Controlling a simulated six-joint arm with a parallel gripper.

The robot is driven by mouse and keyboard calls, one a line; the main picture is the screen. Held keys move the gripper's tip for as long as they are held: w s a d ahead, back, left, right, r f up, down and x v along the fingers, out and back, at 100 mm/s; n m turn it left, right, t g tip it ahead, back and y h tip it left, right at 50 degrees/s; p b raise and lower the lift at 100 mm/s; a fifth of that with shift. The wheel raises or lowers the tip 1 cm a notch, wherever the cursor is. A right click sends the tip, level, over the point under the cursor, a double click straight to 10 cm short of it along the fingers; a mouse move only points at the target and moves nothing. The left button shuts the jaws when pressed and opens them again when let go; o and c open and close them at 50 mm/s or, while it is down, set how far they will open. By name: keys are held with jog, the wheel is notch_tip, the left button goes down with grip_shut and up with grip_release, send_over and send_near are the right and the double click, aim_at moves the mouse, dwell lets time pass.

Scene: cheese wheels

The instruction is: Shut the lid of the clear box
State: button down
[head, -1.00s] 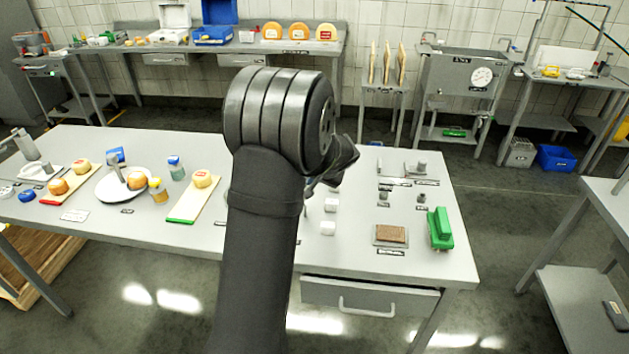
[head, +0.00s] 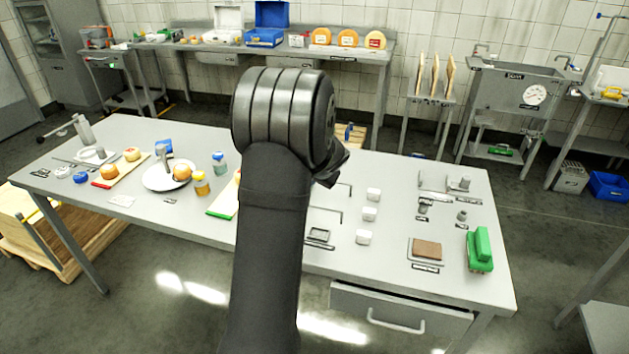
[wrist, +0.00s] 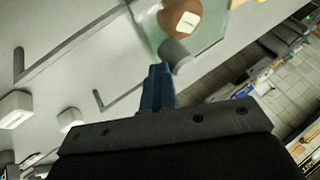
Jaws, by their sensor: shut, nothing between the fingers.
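In the wrist view, a clear, greenish see-through panel, which looks like part of the clear box (wrist: 212,42), lies just beyond my fingertips. A round brown cheese with a white label (wrist: 183,20) shows at or behind it, and a grey rounded piece (wrist: 176,56) sits close to the fingertips. My gripper (wrist: 156,72) has its blue fingers together and holds nothing. I cannot tell whether it touches the panel or how far the lid stands open. In the head view my arm hides the box and the fingers.
On the table (head: 330,262), white blocks (head: 369,214), a brown block on a plate (head: 427,249) and a green brush-like object (head: 480,249) stand right of my arm. A white plate (head: 160,184) and jars (head: 201,184) stand left. An open blue case (head: 265,38) is on the back bench.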

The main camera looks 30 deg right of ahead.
jog(key=shift+w+a, duration=0.2)
jog(key=shift+a, duration=0.05)
jog(key=s+d+r, duration=0.2)
jog(key=s+r, duration=0.6)
jog(key=s, duration=0.1)
jog(key=shift+s, duration=0.35)
jog(key=shift+d, duration=0.1)
jog(key=w+a+f, duration=0.1)
jog(key=w+f, duration=0.7)
jog(key=w, duration=0.1)
jog(key=shift+a, duration=0.3)
